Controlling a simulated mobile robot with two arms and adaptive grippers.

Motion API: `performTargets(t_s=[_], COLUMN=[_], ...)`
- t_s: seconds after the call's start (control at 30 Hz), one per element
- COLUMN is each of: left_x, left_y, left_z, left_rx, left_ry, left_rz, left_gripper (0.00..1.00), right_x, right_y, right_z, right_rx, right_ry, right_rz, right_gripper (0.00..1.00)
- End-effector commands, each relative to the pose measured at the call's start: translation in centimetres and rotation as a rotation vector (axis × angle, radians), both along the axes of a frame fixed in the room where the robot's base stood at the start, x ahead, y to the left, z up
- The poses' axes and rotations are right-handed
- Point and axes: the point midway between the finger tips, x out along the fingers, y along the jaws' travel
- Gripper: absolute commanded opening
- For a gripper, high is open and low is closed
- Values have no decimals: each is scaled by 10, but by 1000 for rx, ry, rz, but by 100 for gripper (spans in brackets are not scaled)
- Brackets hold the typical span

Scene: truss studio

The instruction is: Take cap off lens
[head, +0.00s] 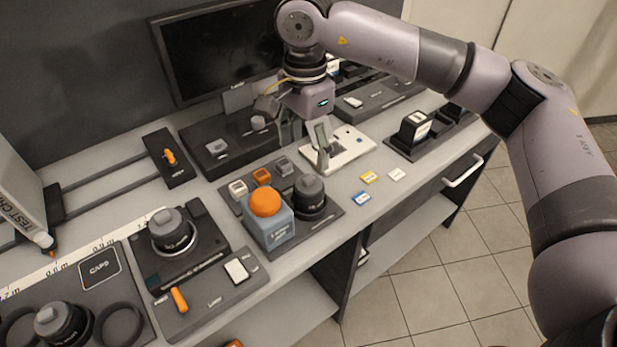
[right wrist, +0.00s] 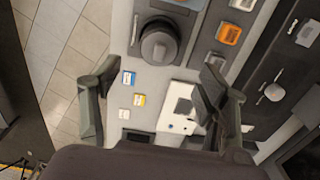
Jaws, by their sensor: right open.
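A dark lens with a grey knobbed cap on top (head: 310,195) stands on a dark tray beside a blue-grey block with an orange dome; it also shows in the right wrist view (right wrist: 158,42). A second lens with a grey knobbed top (head: 171,230) sits on a dark stand at centre left. A third one (head: 60,325) stands at the lower left on the mat labelled CAPS (head: 98,268). My right gripper (head: 308,148) is open and empty, above and behind the first lens, near a white plate. In the right wrist view its fingers (right wrist: 155,88) are spread wide. My left gripper is out of view.
The blue-grey block (head: 270,232) stands close to the first lens. Small yellow, white and blue cards (head: 368,177) lie on the counter to its right. A white plate (head: 345,150) and a dark monitor (head: 220,50) are behind. Black rings (head: 118,325) lie at lower left.

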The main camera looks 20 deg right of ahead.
Motion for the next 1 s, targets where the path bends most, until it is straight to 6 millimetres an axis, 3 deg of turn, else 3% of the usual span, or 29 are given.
performTargets(t_s=[0.2,0.3,0.63,0.93,1.0], left_x=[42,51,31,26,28], left_y=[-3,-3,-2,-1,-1], left_z=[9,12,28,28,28], left_rx=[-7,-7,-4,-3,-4], left_ry=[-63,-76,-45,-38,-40], left_rz=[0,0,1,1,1], left_gripper=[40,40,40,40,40], right_x=[0,0,0,0,0], right_y=[1,0,0,0,1], right_z=[-25,-30,-74,-80,-80], right_rx=[1,0,1,1,1], right_ry=[0,0,3,-1,-1], right_rz=[1,1,0,1,1], right_gripper=[68,68,68,68,64])
